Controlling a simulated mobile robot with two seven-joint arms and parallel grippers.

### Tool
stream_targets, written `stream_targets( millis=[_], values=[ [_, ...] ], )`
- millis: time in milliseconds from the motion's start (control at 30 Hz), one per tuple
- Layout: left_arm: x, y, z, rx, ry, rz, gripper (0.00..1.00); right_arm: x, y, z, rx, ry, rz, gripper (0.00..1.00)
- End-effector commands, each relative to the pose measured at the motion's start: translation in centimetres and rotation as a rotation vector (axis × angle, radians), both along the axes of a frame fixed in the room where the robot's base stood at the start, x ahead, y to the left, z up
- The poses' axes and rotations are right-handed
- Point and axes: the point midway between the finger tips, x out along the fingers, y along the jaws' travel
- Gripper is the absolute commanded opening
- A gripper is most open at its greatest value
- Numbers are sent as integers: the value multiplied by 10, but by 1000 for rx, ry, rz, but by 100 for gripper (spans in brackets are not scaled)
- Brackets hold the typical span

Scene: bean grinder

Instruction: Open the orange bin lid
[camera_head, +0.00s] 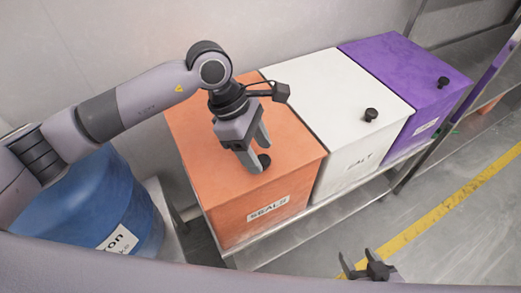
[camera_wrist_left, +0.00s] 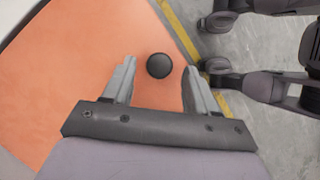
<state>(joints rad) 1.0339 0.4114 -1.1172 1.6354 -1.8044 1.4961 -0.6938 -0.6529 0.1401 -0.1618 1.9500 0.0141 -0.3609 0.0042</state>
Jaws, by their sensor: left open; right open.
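The orange bin (camera_head: 230,218) has a label reading "SEALS" on its front, and its flat orange lid (camera_head: 200,135) is closed. A round black knob (camera_head: 264,160) sits on the lid near the front edge. My left gripper (camera_head: 257,160) is over the lid at the knob, pointing down and open. In the left wrist view the knob (camera_wrist_left: 159,65) shows between and slightly beyond the two fingertips, with a gap on both sides. My right gripper (camera_head: 367,268) is open and empty at the bottom of the head view, over the floor.
A white bin (camera_head: 335,100) labelled "SALT" and a purple bin (camera_head: 405,75) stand to the right, each with a black knob. A blue barrel (camera_head: 90,200) stands at the left. The bins rest on a metal shelf (camera_head: 290,232). The floor at the right is clear.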

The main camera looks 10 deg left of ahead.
Motion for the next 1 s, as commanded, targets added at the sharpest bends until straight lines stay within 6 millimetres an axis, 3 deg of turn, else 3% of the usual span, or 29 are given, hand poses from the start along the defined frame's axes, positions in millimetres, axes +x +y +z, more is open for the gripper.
stream_targets(
  millis=[200,433,467,633,867,1000],
  values=[
    [-2,-7,-16,-2,0,0,57,0,-1,1,-2,0,0,58],
    [-1,-7,-17,-2,0,0,57,1,-1,1,-3,-4,0,58],
    [-1,-7,-17,-2,0,0,54,1,-1,2,-3,-4,0,58],
    [-1,-7,-17,-2,0,0,0,2,-1,3,-2,-9,-1,58],
    [-1,-7,-12,-9,8,2,0,3,-1,4,-3,-11,-1,58],
    [2,-6,1,-30,39,2,0,3,-1,7,-2,-12,-1,58]
  ],
)
